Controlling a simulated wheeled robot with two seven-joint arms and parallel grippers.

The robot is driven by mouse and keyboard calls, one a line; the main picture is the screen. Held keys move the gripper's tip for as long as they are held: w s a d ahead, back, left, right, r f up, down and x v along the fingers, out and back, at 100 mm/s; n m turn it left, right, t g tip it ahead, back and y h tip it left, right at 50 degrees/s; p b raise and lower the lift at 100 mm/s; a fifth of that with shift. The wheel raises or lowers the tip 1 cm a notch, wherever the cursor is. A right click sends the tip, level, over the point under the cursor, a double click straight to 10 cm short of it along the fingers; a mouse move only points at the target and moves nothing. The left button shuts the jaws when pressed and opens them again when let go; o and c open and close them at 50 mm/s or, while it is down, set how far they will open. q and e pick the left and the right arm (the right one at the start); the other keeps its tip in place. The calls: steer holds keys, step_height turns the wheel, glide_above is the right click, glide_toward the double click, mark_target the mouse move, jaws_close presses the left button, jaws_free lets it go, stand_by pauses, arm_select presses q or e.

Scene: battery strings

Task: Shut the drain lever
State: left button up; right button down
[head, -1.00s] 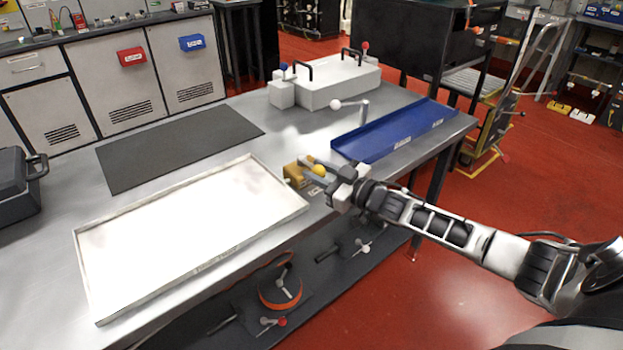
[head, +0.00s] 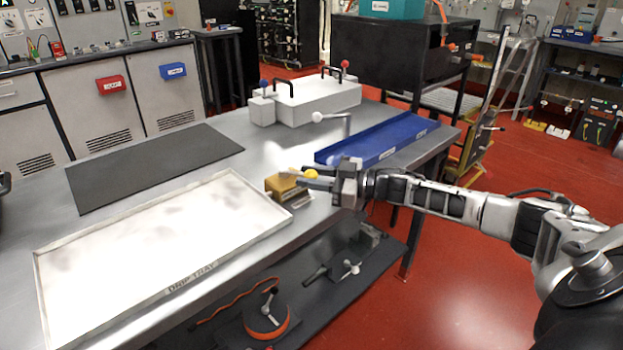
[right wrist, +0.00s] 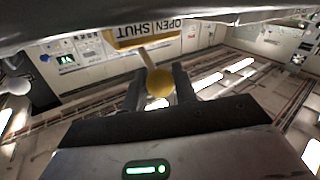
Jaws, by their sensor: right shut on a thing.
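The drain lever is a short pale arm with a yellow ball knob (head: 311,174) on a brass-coloured valve block (head: 282,187), at the table edge beside the drip tray (head: 48,262). My right gripper (head: 318,180) reaches in from the right and is shut on the knob. In the right wrist view the yellow knob (right wrist: 158,82) sits between the two dark fingers. The block's label (right wrist: 160,33) there reads OPEN and SHUT, upside down. Which mark the lever points to is not clear.
A blue tray (head: 385,143) lies just behind my right gripper. A white box with black handles (head: 310,103) and a white-knobbed lever (head: 318,117) stand farther back. A dark mat (head: 150,165) lies behind the drip tray. A lower shelf (head: 330,265) holds tools.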

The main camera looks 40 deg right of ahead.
steer(key=shift+a+r, duration=0.1)
steer(key=shift+a, duration=0.05)
steer(key=c, duration=1.1)
jaws_free()
steer(key=shift+s+d, duration=0.25)
steer(key=v, duration=1.5)
